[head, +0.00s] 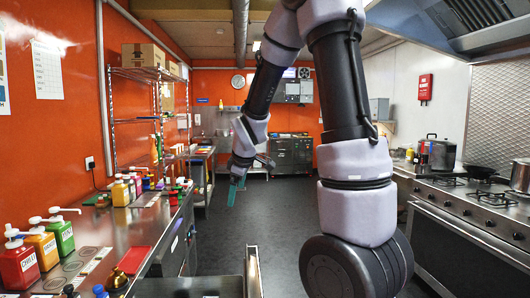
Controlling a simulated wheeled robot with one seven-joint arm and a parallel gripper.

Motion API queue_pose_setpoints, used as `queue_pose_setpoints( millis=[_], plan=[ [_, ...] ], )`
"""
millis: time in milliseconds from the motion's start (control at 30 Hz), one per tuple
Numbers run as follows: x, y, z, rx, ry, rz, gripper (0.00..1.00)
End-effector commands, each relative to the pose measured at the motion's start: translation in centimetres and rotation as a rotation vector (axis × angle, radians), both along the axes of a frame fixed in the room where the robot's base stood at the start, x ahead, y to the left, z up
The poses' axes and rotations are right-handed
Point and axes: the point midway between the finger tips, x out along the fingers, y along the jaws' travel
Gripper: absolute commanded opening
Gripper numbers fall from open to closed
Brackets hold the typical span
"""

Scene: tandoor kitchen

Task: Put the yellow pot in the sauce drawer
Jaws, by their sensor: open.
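The yellow pot seems to be the yellow pump pot (40,246), standing on the left steel counter between a red and a green pump pot. A smaller yellow container (120,192) stands farther back on the same counter, so I cannot be sure which is meant. An open drawer (252,272) juts into the aisle at the bottom of the view; it may be the sauce drawer, and its inside is mostly out of sight.
The left counter (145,222) also carries a red pump pot (18,266), a green pump pot (60,236), a red board (132,260) and several small bottles. A stove (470,200) with pans lines the right side. The dark aisle floor (272,215) is clear.

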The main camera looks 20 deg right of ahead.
Motion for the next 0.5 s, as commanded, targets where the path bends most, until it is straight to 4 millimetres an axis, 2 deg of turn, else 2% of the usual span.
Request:
queue_pose_setpoints(
  millis=[33,200,400,500],
  plan=[
    [-1.6,-0.4,2.6,0.067,-0.015,-0.092,1.0],
    [-7.5,-1.0,8.7,0.297,-0.019,-0.399,1.0],
    [-15.3,-0.8,13.6,0.559,-0.009,-0.726,1.0],
    [-18.8,-0.4,15.0,0.668,0.003,-0.858,1.0]
  ],
)
